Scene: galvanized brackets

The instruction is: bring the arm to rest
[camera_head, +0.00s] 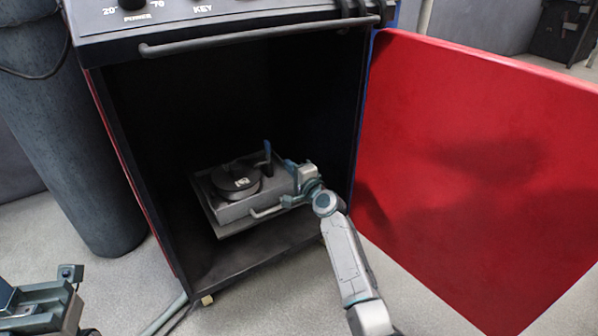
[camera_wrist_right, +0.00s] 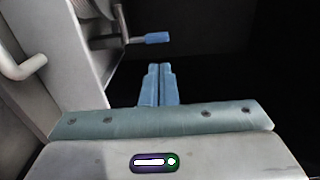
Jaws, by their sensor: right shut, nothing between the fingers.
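My right arm reaches into the open dark cabinet (camera_head: 165,125) from the lower right. My right gripper (camera_head: 290,165) is at the right side of a grey metal box. In the right wrist view its blue fingers (camera_wrist_right: 159,70) are pressed together with nothing between them. The grey box (camera_head: 236,210) has a round dark part on top, a bar handle in front and a blue-tipped lever (camera_head: 268,150).
The red door (camera_head: 480,150) stands wide open to the right of my right arm. A bar handle (camera_head: 260,36) crosses the cabinet's top front, below a knob panel. A dark cylinder (camera_head: 70,120) stands at the left. Bare grey floor (camera_head: 270,300) lies in front.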

